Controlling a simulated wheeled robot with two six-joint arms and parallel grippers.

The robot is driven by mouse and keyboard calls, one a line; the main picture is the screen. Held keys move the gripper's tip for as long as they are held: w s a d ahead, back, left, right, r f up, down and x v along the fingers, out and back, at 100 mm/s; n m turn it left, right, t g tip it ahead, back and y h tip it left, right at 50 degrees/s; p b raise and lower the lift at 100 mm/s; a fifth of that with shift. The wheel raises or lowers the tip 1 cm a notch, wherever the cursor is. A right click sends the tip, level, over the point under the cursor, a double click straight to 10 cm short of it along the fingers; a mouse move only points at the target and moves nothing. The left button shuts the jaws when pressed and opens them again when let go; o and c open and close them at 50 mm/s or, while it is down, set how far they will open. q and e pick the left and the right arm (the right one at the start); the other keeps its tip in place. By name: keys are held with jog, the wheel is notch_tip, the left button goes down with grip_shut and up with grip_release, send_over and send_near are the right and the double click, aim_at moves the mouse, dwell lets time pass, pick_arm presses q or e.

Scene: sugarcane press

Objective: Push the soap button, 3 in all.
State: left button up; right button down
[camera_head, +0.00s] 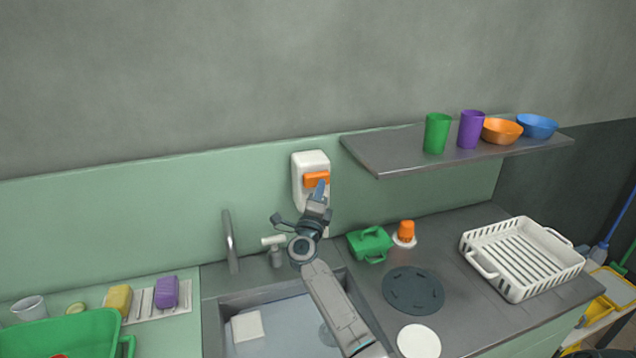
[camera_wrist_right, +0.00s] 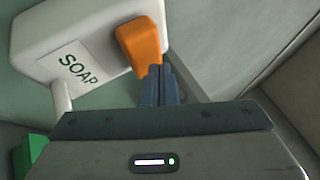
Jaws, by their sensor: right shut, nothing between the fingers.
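A white soap dispenser (camera_head: 310,162) is fixed to the green wall panel above the sink. Its orange button (camera_head: 316,179) is on its front. The right wrist view shows the dispenser body (camera_wrist_right: 95,30) with a SOAP label and the orange button (camera_wrist_right: 138,45). My right gripper (camera_head: 320,188) is shut and empty. Its fingertips (camera_wrist_right: 158,72) are at the lower edge of the button; I cannot tell whether they touch it. My right arm hides part of the dispenser's lower end in the head view. My left gripper is not in view.
A faucet (camera_head: 230,240) stands behind the sink (camera_head: 212,318). A green container (camera_head: 369,243), an orange-topped item (camera_head: 406,232) and a white rack (camera_head: 520,258) are on the counter to the right. A shelf (camera_head: 390,150) with cups and bowls juts out at upper right.

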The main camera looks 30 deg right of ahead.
jog(key=shift+w+d+b, duration=0.2)
jog(key=shift+w+b, duration=0.15)
jog(key=shift+w, duration=0.5)
dwell(0.9)
jog(key=shift+s, duration=0.2)
jog(key=shift+s+a+p, duration=0.2)
jog(key=shift+s+p, duration=0.5)
jog(key=shift+s+a, duration=0.1)
jog(key=shift+s, duration=0.2)
jog(key=shift+s+a+p, duration=0.1)
jog(key=shift+s+p, duration=0.3)
jog(key=shift+p, duration=0.15)
jog(key=s+p, duration=0.1)
jog(key=s, duration=0.1)
jog(key=s+a+p, duration=0.1)
jog(key=s, duration=0.1)
